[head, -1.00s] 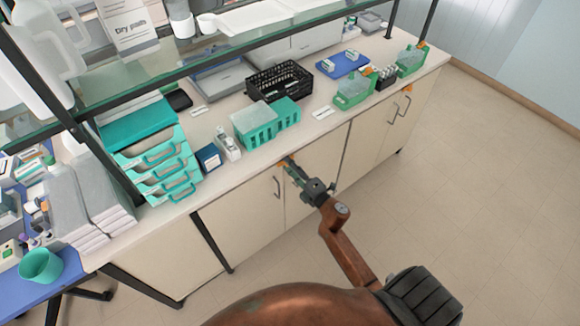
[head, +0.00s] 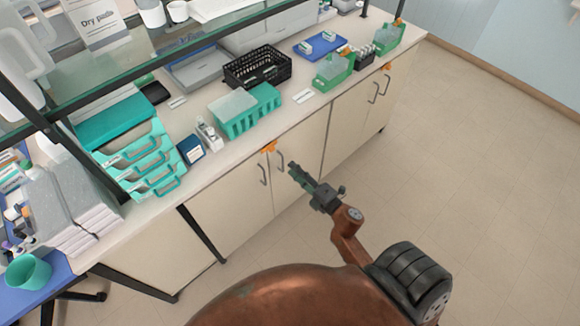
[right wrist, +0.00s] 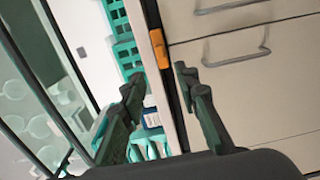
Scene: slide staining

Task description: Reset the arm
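My right gripper (head: 293,170) is in front of the cabinet doors (head: 235,210), just out from the counter's front edge in the head view. In the right wrist view its two dark fingers (right wrist: 158,76) stand apart with nothing between them, so it is open and empty. The counter edge with an orange piece (right wrist: 159,48) shows beyond the fingers. That orange piece also shows on the counter edge in the head view (head: 268,147). My left gripper is not in view.
The counter carries teal drawers (head: 150,165), a teal rack (head: 245,110), a black basket (head: 257,67), green containers (head: 333,72) and a blue tray (head: 320,44). A glass shelf (head: 170,50) hangs above. Door handles (head: 263,174) stick out. The floor (head: 480,170) at right is clear.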

